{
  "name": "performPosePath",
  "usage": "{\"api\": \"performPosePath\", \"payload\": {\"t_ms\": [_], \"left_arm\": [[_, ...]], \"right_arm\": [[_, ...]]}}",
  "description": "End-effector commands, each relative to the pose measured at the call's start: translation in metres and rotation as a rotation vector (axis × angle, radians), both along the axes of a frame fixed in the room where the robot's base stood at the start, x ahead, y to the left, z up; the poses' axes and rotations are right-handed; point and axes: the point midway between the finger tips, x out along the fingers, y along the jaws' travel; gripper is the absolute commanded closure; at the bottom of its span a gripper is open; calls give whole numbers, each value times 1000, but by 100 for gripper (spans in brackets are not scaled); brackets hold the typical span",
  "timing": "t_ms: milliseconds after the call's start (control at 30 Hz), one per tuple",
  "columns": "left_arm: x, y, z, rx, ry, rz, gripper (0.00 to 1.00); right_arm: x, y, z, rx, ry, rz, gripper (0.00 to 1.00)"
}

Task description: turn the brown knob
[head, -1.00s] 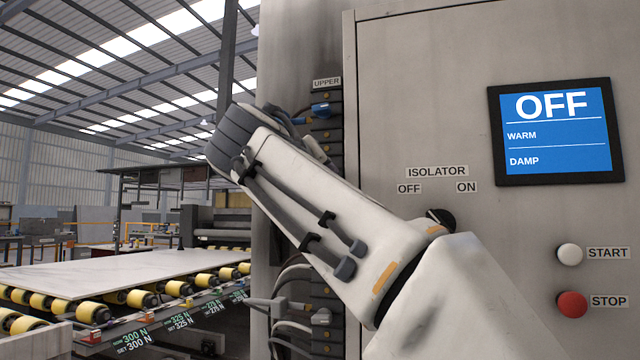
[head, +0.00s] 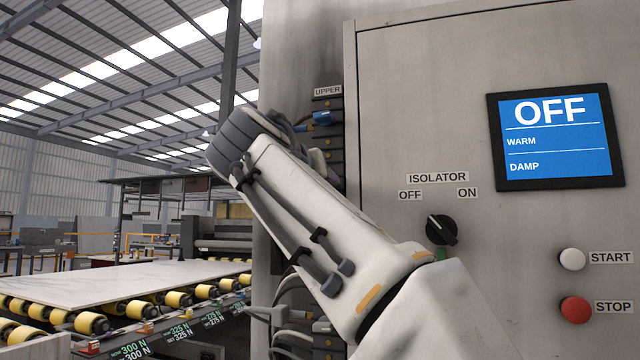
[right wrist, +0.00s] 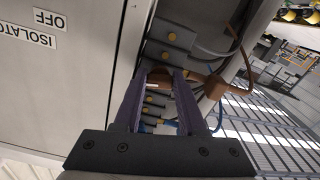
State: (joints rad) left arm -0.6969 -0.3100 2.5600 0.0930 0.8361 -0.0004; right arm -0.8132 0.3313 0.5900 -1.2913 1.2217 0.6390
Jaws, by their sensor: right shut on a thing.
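In the right wrist view, my right gripper (right wrist: 163,78) has its two purple fingers closed on the brown knob (right wrist: 158,75). The knob sits between the fingertips, on a column of dark grey blocks beside the cabinet, and the fingers hide part of it. A brown hose (right wrist: 242,50) runs close by on the right. In the head view my right arm crosses the cabinet's left edge and hides the brown knob and the gripper. My left gripper is in neither current view.
The dark block column, labelled UPPER (head: 328,91), carries a blue knob (head: 322,118). The cabinet face has a black isolator knob (head: 441,230), a screen reading OFF (head: 556,135), a white START button (head: 572,259) and a red STOP button (head: 576,310). A slab (head: 130,282) lies on rollers at left.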

Motion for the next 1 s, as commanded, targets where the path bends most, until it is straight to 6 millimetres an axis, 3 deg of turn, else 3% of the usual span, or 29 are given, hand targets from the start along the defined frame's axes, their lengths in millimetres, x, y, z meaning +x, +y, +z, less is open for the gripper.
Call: {"api": "performPosePath", "payload": {"t_ms": [167, 200, 233, 267, 667, 1000], "left_arm": [[0, 0, 0, 0, 0, 0, 43], [0, 0, 0, 0, 0, 0, 43], [0, 0, 0, 0, 0, 0, 43], [0, 0, 0, 0, 0, 0, 43], [0, 0, -3, 0, 0, 0, 43], [0, 0, -15, 0, 0, 0, 43]], "right_arm": [[0, 1, -2, 0, 5, 0, 100], [0, 0, -2, 0, 5, -1, 45], [0, 1, -2, -1, 4, -1, 33], [0, 0, -2, -1, 4, -1, 30], [-7, 3, -1, 0, 2, 3, 30], [-67, 24, -2, -1, 2, 6, 30]]}}
